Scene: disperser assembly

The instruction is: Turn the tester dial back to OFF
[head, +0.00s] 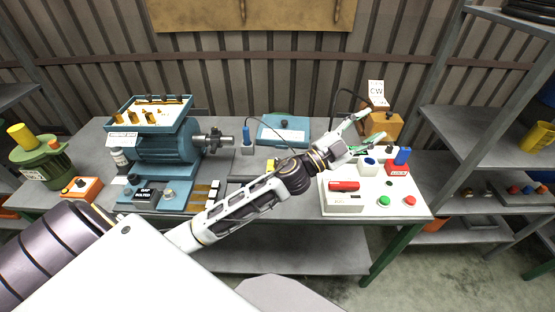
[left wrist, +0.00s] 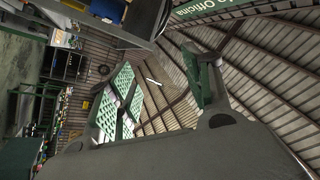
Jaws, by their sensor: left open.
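My left gripper (head: 363,134) is open and empty above the back part of the white board at the right of the bench. Its two green-padded fingers also show spread apart in the left wrist view (left wrist: 163,72), with only the roof and walls between them. An orange box (head: 383,125) with a "CW" sign (head: 376,88) stands just behind the fingers. I cannot tell which unit is the tester, and no dial or OFF mark is readable. The gripper and forearm hide part of the board. My right gripper is in neither view.
The white board (head: 408,208) carries a red cylinder on a block (head: 344,201), a green button (head: 384,201), a red button (head: 409,200) and a blue-topped red block (head: 398,169). A blue motor (head: 165,147) and orange box (head: 81,189) stand left. Shelves (head: 480,125) flank the right.

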